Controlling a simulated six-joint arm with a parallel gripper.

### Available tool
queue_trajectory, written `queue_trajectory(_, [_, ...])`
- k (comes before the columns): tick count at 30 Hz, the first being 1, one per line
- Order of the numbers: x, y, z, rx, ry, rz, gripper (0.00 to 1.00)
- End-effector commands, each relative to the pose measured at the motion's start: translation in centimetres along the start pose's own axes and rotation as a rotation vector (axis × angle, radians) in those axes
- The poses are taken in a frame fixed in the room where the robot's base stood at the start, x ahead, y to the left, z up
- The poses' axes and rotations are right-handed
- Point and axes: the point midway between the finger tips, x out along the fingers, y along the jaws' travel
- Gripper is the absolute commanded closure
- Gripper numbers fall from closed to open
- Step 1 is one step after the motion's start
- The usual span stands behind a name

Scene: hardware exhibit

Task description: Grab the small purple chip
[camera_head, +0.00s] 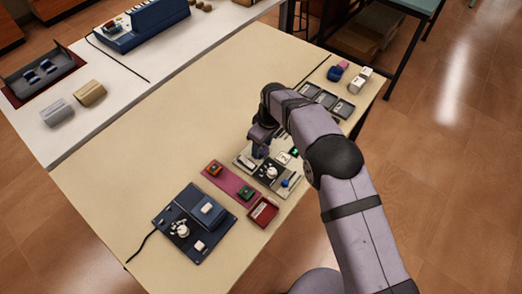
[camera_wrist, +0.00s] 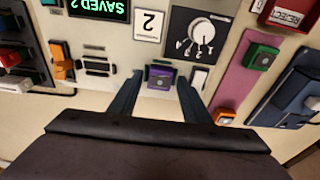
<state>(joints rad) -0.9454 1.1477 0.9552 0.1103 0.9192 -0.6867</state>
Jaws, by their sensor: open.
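The small purple chip (camera_wrist: 161,78) sits in a dark slot at the edge of a light grey panel (camera_wrist: 118,60) in the wrist view. My gripper (camera_wrist: 159,84) is open, with one finger on each side of the chip, and nothing is held. Whether the fingers touch the chip cannot be told. In the head view my gripper (camera_head: 260,148) is low over the back left part of the panel (camera_head: 290,188), and the chip is hidden there.
A dial plate (camera_wrist: 196,35) and a "2" card (camera_wrist: 149,26) lie close by on the panel. Bare table lies left.

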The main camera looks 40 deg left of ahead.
Motion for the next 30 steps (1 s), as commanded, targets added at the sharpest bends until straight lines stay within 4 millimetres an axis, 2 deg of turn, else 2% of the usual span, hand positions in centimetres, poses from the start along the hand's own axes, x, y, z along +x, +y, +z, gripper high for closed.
queue_trajectory(5, [0.0, 0.0, 0.0, 0.0, 0.0, 0.0, 0.56])
queue_trajectory(9, [0.0, 0.0, 0.0, 0.0, 0.0, 0.0, 0.87])
queue_trajectory(10, [0.0, 0.0, 0.0, 0.0, 0.0, 0.0, 0.89])
queue_trajectory(19, [-0.5, 0.0, -0.1, 0.0, 0.0, 0.0, 0.89])
queue_trajectory(30, [-3.1, 0.0, -0.5, 0.0, 0.0, 0.001, 0.89])
